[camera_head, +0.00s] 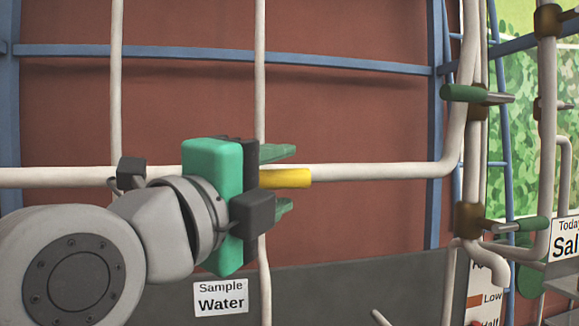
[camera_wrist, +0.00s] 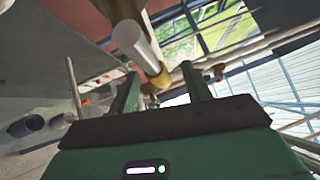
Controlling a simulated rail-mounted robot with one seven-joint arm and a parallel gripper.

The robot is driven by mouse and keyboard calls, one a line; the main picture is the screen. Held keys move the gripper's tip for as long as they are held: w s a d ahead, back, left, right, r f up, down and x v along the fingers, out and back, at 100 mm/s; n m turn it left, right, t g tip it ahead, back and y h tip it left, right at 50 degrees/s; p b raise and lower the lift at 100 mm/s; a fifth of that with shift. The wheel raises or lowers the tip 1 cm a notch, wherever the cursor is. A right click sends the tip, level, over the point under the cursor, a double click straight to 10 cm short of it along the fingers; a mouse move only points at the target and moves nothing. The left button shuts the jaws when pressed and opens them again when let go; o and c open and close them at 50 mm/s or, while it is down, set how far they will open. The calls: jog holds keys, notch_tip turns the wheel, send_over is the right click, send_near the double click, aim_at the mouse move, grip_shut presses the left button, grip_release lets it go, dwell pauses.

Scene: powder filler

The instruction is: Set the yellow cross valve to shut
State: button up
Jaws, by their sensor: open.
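The yellow handle (camera_head: 286,178) of the cross valve points right along the horizontal pipe in the head view. The valve's body is hidden behind my gripper there. My gripper (camera_head: 284,180) is open, with one green finger above the handle and one below it. In the wrist view a yellow part (camera_wrist: 160,78) at the end of a thick grey rod shows between the two fingers of my gripper (camera_wrist: 160,74). I see a gap on both sides of it. I cannot tell how deep the handle sits between the fingers.
White pipes (camera_head: 385,171) cross in front of a red-brown wall. Green-handled valves (camera_head: 466,93) and (camera_head: 523,224), another green valve, stand on pipes at right. A "Sample Water" sign (camera_head: 221,298) hangs below my gripper. Open room lies between the gripper and the right-hand pipes.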

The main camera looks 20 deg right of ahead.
aim_at(289, 176)
jog(key=shift+p+x, duration=0.3)
jog(key=shift+x, duration=1.25)
grip_shut()
